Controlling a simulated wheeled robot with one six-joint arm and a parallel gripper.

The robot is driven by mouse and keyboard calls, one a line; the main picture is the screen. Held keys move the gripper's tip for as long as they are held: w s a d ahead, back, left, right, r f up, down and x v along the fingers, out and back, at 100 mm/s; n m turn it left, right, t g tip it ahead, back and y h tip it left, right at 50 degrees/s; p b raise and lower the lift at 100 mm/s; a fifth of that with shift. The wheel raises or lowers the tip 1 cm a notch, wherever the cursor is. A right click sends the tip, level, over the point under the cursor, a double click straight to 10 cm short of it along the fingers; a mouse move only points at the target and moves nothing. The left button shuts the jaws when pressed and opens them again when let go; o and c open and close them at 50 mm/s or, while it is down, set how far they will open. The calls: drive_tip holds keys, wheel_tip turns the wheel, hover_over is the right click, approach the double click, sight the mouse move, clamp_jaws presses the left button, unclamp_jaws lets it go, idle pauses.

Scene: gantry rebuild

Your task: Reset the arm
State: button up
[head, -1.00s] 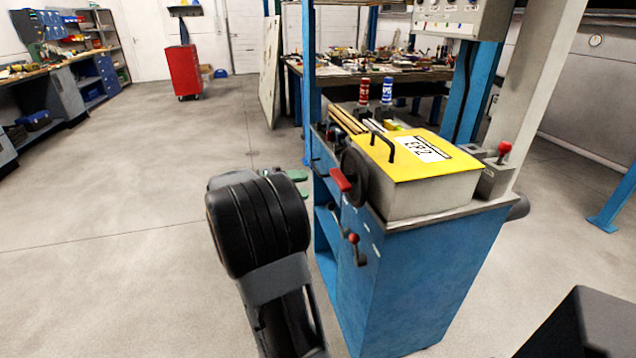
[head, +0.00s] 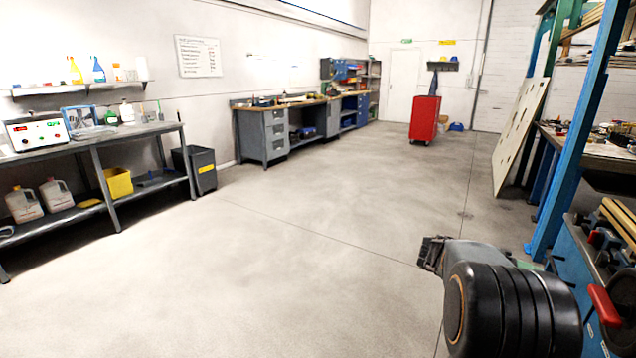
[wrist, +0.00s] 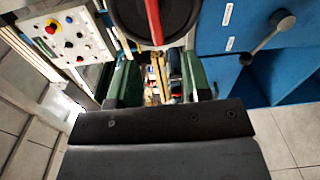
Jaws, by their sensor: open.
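My gripper (wrist: 161,78) shows in the wrist view as two green fingers set wide apart, with nothing held between them. In the head view my arm's black rounded link is at the lower right and mostly hides the gripper. The blue machine cabinet (head: 582,285) stands at the right edge of the head view, with its red handle (head: 604,305) close to my arm. In the wrist view a handwheel with a red handle (wrist: 154,20) is just beyond the fingers. I cannot tell any contact.
A grey shelf bench (head: 95,148) with bottles stands at the left, beside a dark bin (head: 195,170). A red cabinet (head: 424,119) is at the back. A blue post (head: 575,140) and leaning panel (head: 520,135) stand at the right. The middle floor is clear.

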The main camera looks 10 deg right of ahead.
wheel_tip(320, 180, down, 7)
drive_tip(key=a+n+t+y, duration=0.2)
drive_tip(key=n+t+y, duration=0.1)
drive_tip(key=s+a+n+t+y+p, duration=0.15)
drive_tip(key=a+t+y+p, duration=0.3)
drive_tip(key=a, duration=0.45)
drive_tip(key=a+r+n+t+y+p, duration=0.1)
drive_tip(key=a+r+t+y+p, duration=0.2)
drive_tip(key=a+r+p, duration=0.3)
drive_tip(key=s+a+r+n+t+y+p, duration=0.1)
drive_tip(key=a+r+p, duration=0.5)
drive_tip(key=a, duration=0.9)
wheel_tip(320, 180, up, 2)
drive_tip(key=n+t+y, duration=0.1)
drive_tip(key=t+y, duration=0.1)
drive_tip(key=t, duration=0.1)
drive_tip(key=shift+s+p, duration=0.15)
drive_tip(key=shift+p, duration=0.2)
drive_tip(key=shift+d+t, duration=0.2)
drive_tip(key=shift+t, duration=0.05)
